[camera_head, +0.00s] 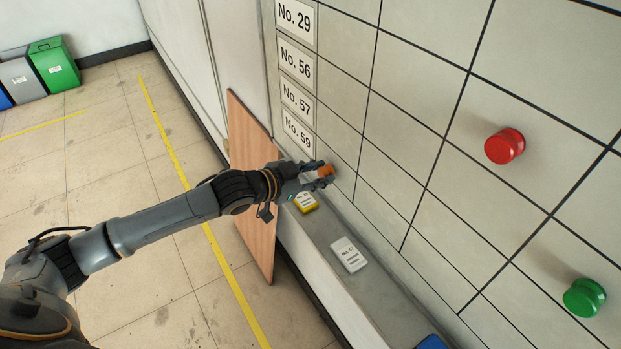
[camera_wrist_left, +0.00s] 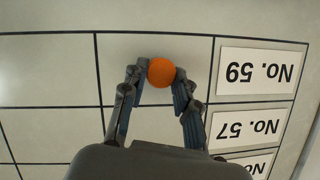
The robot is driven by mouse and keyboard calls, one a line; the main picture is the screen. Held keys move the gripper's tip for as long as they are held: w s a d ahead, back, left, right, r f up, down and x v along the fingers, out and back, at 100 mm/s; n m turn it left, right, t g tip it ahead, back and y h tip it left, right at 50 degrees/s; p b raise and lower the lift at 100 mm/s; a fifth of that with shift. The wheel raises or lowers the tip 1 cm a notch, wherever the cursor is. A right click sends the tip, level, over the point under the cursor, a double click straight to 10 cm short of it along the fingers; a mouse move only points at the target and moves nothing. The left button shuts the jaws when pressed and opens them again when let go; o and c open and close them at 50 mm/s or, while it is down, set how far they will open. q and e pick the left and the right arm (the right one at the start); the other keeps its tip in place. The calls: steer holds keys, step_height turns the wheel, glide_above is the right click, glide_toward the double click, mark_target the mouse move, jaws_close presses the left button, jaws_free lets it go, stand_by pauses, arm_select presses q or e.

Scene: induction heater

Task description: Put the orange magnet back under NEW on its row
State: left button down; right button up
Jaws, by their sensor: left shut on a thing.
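The orange magnet (camera_head: 326,170) is a small round knob at the lower left of the whiteboard grid (camera_head: 408,128). My left gripper (camera_head: 319,173) is shut on it, with a finger on either side. In the left wrist view, the orange magnet (camera_wrist_left: 161,71) is between the fingertips of my left gripper (camera_wrist_left: 160,76). It is in front of the cell beside the No. 59 label (camera_wrist_left: 260,72). I cannot tell whether it touches the board. No heading NEW shows in either view. My right gripper is not in view.
A red magnet (camera_head: 505,146) and a green magnet (camera_head: 584,298) are on the board to the right. A yellow-edged card (camera_head: 305,202) and a white card (camera_head: 349,254) lie on the ledge (camera_head: 322,233) below. A wooden panel (camera_head: 250,185) leans at the left.

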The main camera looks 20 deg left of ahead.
arm_select(q)
steer(key=shift+w+d, duration=0.1)
steer(key=shift+d, duration=0.1)
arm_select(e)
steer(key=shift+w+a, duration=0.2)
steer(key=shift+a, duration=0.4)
arm_select(q)
steer(key=shift+w+d, duration=0.15)
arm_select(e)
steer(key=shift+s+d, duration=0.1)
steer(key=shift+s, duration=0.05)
arm_select(q)
steer(key=c, duration=0.9)
jaws_free()
steer(key=shift+c, duration=0.2)
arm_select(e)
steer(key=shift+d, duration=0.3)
arm_select(q)
steer(key=shift+r, duration=0.1)
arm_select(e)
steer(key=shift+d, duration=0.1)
arm_select(q)
steer(key=v, duration=1.2)
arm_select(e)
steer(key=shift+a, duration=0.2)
